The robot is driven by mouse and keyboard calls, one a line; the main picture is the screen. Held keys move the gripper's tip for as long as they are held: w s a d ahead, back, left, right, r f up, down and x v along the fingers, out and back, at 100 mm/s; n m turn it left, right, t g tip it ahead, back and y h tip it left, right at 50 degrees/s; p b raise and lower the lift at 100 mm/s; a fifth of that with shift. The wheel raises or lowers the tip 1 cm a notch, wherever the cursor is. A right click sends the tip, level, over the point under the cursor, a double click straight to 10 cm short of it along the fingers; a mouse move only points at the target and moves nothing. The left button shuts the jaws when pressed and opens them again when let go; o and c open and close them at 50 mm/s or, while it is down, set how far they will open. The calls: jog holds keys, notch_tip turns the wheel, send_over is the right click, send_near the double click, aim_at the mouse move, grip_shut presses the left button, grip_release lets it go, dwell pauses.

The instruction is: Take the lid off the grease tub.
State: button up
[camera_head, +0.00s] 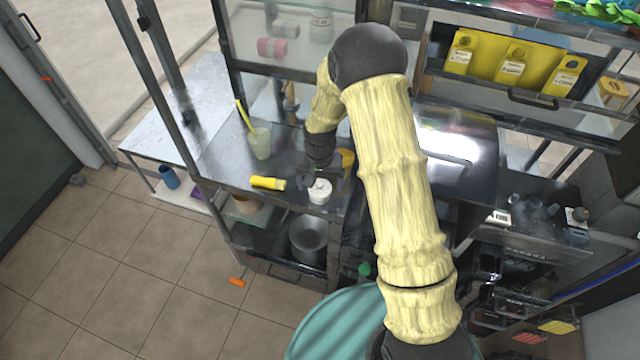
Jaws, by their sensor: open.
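A small white round tub (320,195), which looks like the grease tub, stands upright near the front edge of the steel counter. A pale top with a small raised middle shows on it and looks like its lid; the seam is too small to make out. My gripper (322,179) points down just behind and above the tub, with its dark fingers apart. It holds nothing that I can see. Whether the fingers touch the lid cannot be told from this view. My arm comes over from the right.
On the steel counter (222,165), a yellow cylindrical object (267,183) lies left of the tub. A glass with a yellow stick (260,143) stands farther back. A yellow-orange item (347,158) sits close behind the gripper. A metal pot (308,240) stands on the shelf below.

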jog(key=shift+f, duration=0.1)
jog(key=shift+c, duration=0.2)
jog(key=c, duration=1)
